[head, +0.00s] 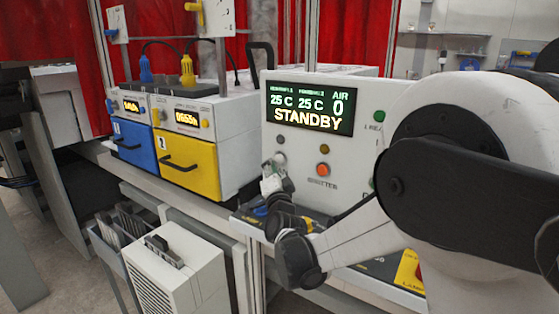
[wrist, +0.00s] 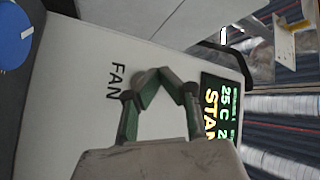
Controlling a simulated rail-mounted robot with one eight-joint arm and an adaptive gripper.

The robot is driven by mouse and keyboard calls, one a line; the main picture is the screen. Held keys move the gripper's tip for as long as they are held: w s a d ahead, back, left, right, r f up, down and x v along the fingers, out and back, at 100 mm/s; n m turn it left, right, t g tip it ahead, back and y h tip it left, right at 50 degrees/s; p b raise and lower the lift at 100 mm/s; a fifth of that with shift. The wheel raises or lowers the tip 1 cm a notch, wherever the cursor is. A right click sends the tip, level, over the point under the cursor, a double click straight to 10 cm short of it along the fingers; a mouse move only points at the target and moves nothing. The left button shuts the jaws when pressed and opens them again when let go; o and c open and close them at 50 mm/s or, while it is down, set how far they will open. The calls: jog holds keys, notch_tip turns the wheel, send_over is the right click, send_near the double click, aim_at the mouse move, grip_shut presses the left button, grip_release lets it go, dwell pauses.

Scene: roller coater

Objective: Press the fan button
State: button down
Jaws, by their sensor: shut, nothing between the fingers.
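The fan button is a round grey button (head: 279,157) low on the left of the white control panel (head: 345,160). In the wrist view the grey button (wrist: 139,77) shows beside the black FAN label (wrist: 115,80), partly covered by a fingertip. My gripper (head: 270,170) is in front of the panel's lower left, with the button just above and right of it. In the wrist view my gripper (wrist: 160,76) has its fingers bent together, empty, with the tips close to the button. I cannot tell whether they touch it. The label is hidden in the head view.
The panel's display (head: 312,108) reads STANDBY, with AIR 0. An orange button (head: 323,170) sits right of the fan button. A blue drawer (head: 134,144) and a yellow drawer (head: 187,165) stand to the left. A white slotted box (head: 175,270) is below.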

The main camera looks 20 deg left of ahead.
jog(key=shift+w+d, duration=0.15)
jog(key=shift+w, duration=0.45)
dwell(1.1)
jog(key=shift+w+d+b, duration=0.15)
jog(key=shift+w+b, duration=0.15)
jog(key=shift+w, duration=0.1)
jog(key=shift+w+d, duration=0.1)
jog(key=shift+w, duration=0.3)
dwell(0.9)
jog(key=shift+s, duration=0.1)
jog(key=shift+s+a+b, duration=0.2)
jog(key=shift+s+b, duration=0.2)
jog(key=shift+s, duration=0.3)
jog(key=s, duration=0.1)
jog(key=s+a, duration=0.1)
jog(key=s, duration=0.1)
jog(key=s+b, duration=0.1)
jog(key=shift+s+a, duration=0.3)
jog(key=shift+s, duration=0.1)
